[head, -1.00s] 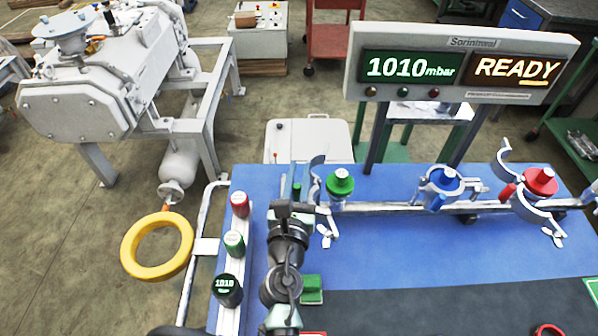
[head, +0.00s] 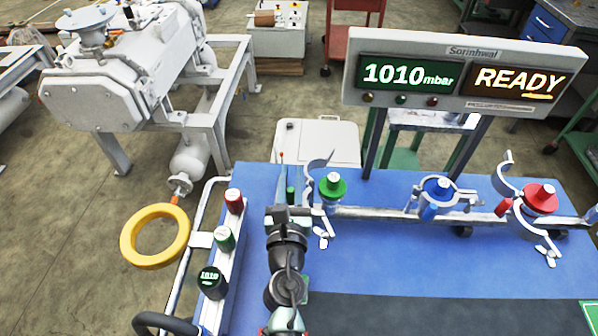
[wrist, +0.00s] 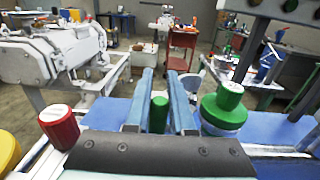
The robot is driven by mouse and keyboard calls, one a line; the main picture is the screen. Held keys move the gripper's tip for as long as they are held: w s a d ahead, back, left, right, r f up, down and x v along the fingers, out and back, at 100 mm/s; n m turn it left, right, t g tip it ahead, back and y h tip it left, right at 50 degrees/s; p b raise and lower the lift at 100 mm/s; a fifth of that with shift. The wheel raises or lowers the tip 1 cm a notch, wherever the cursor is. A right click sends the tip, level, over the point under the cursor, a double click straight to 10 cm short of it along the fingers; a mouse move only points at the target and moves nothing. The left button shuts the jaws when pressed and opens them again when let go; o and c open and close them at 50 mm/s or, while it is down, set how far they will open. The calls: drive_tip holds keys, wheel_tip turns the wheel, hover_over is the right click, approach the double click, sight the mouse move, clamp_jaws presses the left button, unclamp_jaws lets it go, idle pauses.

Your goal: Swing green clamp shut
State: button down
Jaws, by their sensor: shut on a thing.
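The green clamp (head: 318,165) is a silver hinged ring at the left end of the pipe rail, with a curved half standing up and open. Its wing nut (head: 322,236) hangs below. The green-capped port (head: 333,185) stands just right of the ring. My gripper (head: 291,195) is left of the port, its fingers pointing away from me. It is shut on the clamp's green handle (wrist: 159,114), which stands upright between the two blue fingers in the wrist view. The green cap (wrist: 223,108) is close to the right finger there. My gripper and wrist hide part of the clamp's hinge side.
Red, green and black knobs (head: 225,239) stand on a white panel left of my arm. A blue clamp (head: 428,213) and an open red clamp (head: 505,180) sit farther right. The display (head: 462,78) reads 1010 mbar, READY. A yellow ring (head: 155,236) is at left.

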sight(304, 202)
drive_tip(key=s+n+g+y+b, duration=0.1)
drive_tip(key=n+g+y+b, duration=0.1)
drive_tip(key=y, duration=0.3)
drive_tip(key=s+d+n+g+y+b, duration=0.1)
drive_tip(key=n+g+y+b, duration=0.1)
drive_tip(key=n+y, duration=0.3)
drive_tip(key=s+d+n+g+y+b, duration=0.1)
drive_tip(key=n+g+y+b, duration=0.2)
drive_tip(key=n+y, duration=0.1)
drive_tip(key=shift+s+f+y, duration=0.1)
drive_tip(key=shift+f+y, duration=0.15)
drive_tip(key=shift+y, duration=0.25)
drive_tip(key=g+b, duration=0.1)
drive_tip(key=b, duration=0.1)
drive_tip(key=n+g+y+b, duration=0.1)
drive_tip(key=b, duration=0.1)
drive_tip(key=shift+s+d+r+n+g, duration=0.15)
drive_tip(key=shift+d+r+n+g, duration=0.05)
drive_tip(key=shift+n+g, duration=0.1)
drive_tip(key=shift+r+g+y+b, duration=0.1)
drive_tip(key=shift+g+y+b, duration=0.2)
drive_tip(key=shift+b, duration=0.15)
drive_tip(key=shift+s+r+n, duration=0.1)
drive_tip(key=shift+r+n, duration=0.05)
drive_tip(key=shift+n, duration=0.15)
drive_tip(key=c, duration=0.8)
unclamp_jaws()
